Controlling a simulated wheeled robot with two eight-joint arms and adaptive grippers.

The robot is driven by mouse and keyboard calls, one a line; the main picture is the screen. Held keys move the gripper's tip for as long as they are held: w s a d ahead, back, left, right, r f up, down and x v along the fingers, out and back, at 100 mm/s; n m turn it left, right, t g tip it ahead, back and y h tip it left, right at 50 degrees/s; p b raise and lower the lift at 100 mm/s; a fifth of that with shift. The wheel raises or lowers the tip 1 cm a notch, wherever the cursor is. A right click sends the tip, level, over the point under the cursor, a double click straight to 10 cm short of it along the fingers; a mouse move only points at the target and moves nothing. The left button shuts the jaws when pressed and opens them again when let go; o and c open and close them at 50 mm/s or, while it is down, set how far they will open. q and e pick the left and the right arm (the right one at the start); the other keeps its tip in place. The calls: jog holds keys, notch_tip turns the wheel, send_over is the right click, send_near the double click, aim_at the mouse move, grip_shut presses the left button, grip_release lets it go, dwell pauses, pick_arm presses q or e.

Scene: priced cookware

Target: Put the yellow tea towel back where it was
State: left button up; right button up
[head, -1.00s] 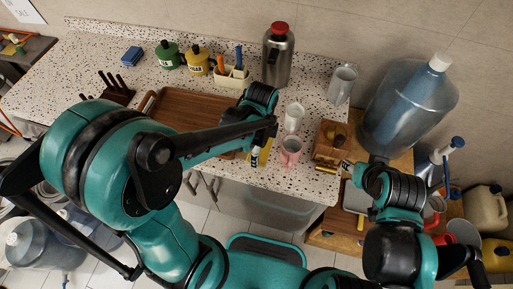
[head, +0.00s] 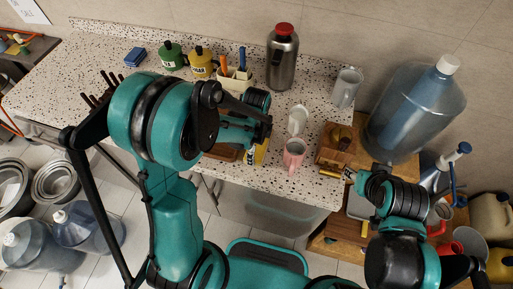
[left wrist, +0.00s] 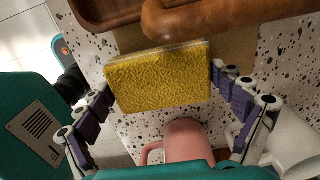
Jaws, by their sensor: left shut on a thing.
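The yellow tea towel (left wrist: 158,82) is a small folded pad with a pale edge, seen in the left wrist view. My left gripper (left wrist: 163,82) is shut on it, with one finger at each side end. The towel is over the speckled counter near its front edge; whether it touches the counter I cannot tell. In the head view a bit of yellow (head: 261,152) shows below my left wrist, and my arm hides most of that spot. My right gripper (head: 349,174) is by the counter's right end, away from the towel; its finger opening is unclear.
A pink mug (head: 293,155) and a white mug (head: 297,120) stand close to the right of the left gripper. A wooden tray (left wrist: 105,12) lies behind the towel, largely hidden by my arm.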

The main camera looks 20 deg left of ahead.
pick_arm(q)
jog(key=shift+f, duration=0.2)
jog(key=o, duration=0.8)
jog(key=shift+c, duration=0.2)
jog(key=shift+r, duration=0.2)
jog(key=shift+r, duration=0.3)
notch_tip(320, 180, up, 12)
jog(key=f+p, duration=0.1)
jog(key=p, duration=0.2)
jog(key=s+a+r+n+t, duration=0.4)
jog(key=s+r+n+t, duration=0.3)
jog(key=n, duration=1.1)
jog(key=s+r, duration=0.1)
jog(key=s, duration=0.2)
jog(key=shift+a+r, duration=0.15)
jog(key=shift+a, duration=0.2)
